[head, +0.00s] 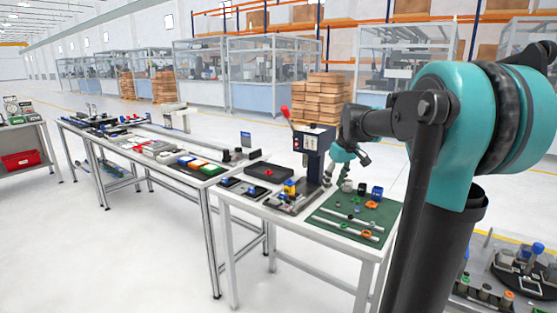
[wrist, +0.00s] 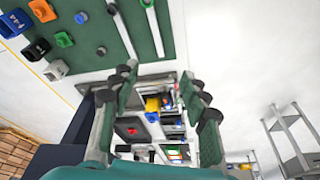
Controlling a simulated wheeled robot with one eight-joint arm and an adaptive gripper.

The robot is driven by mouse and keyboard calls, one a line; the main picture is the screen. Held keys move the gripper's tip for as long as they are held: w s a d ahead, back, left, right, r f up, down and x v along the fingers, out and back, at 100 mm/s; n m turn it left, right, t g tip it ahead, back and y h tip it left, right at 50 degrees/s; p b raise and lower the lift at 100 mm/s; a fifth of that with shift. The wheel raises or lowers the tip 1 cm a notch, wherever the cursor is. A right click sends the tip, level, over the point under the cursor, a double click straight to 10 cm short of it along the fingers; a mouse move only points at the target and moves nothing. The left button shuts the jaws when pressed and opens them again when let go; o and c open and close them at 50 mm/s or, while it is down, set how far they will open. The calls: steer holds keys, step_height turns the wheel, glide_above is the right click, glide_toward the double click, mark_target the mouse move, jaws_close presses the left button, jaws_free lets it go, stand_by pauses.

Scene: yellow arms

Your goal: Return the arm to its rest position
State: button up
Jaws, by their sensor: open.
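My arm, teal and dark grey, fills the right of the head view. My gripper (head: 345,165) is over the near workbench (head: 232,205), beside the lever press (head: 312,150) and above the back of the green mat (head: 335,212). In the wrist view my gripper (wrist: 160,82) has its two fingers spread wide apart, with nothing held between them. The green mat shows at the top left of the wrist view (wrist: 120,45), with several small parts on it.
A black tray (head: 268,172) and a yellow-and-blue part (head: 290,188) lie left of the press. Blue, orange and green parts and pale rods lie on the mat. A longer table (head: 207,195) stands to the left. Stacked cartons (head: 325,97) stand behind. Open floor lies in front.

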steer(key=s+f+m+t+h, duration=0.1)
steer(key=s+f+m, duration=0.5)
steer(key=s+f, duration=1.6)
steer(key=s, duration=0.4)
steer(key=shift+s+d+f+h, duration=0.2)
steer(key=shift+f+h, duration=0.1)
steer(key=shift+f, duration=0.1)
